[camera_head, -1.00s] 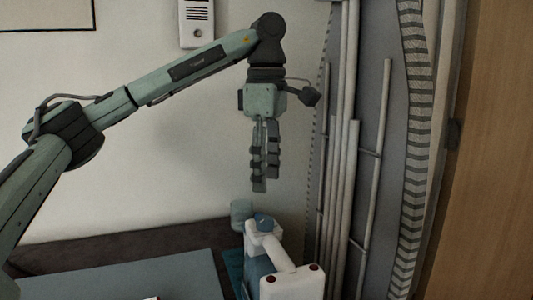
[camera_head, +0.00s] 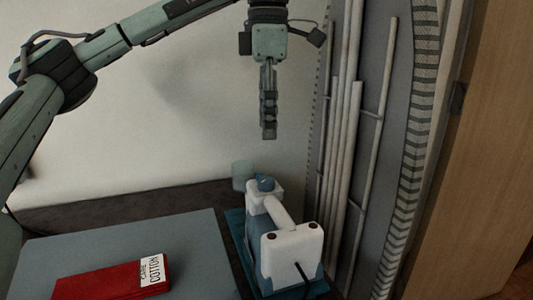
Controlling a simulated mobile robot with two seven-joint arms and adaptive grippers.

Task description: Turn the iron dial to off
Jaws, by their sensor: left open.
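The iron (camera_head: 290,248), white and blue, stands on a teal base (camera_head: 236,222) at the lower middle of the head view. Its blue dial (camera_head: 265,183) is on top at the far end; its marking is too small to read. My left gripper (camera_head: 268,136) hangs pointing down above the dial, apart from it. It is seen edge-on, so its fingers overlap, and nothing shows between them. My right gripper is not in view.
A folded ironing board (camera_head: 410,130) stands upright at right, beside a wooden door (camera_head: 480,180). Wall space left of the gripper is clear.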

